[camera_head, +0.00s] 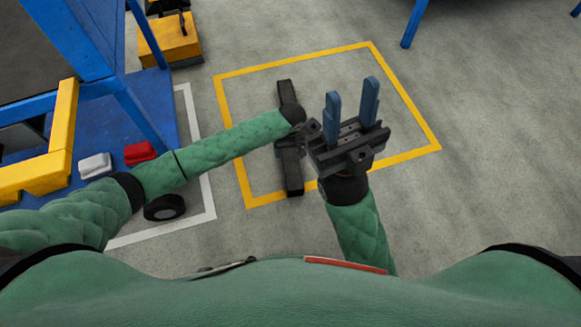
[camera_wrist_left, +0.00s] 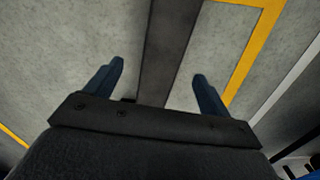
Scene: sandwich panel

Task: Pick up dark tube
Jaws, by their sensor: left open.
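The dark tube (camera_head: 290,172) is a long, straight dark bar lying on the grey floor inside the yellow marked square. In the head view my left wrist crosses over its upper middle and hides part of it. In the left wrist view the tube (camera_wrist_left: 172,40) runs between the two blue fingers of my left gripper (camera_wrist_left: 158,70). That gripper is open, with a gap on each side of the tube.
A yellow taped outline (camera_head: 407,104) surrounds the tube on the floor. A blue cart (camera_head: 145,105) stands at the left, with a red block (camera_head: 140,152) and a white block (camera_head: 95,165). A yellow box (camera_head: 170,42) stands at the back. The floor at right is clear.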

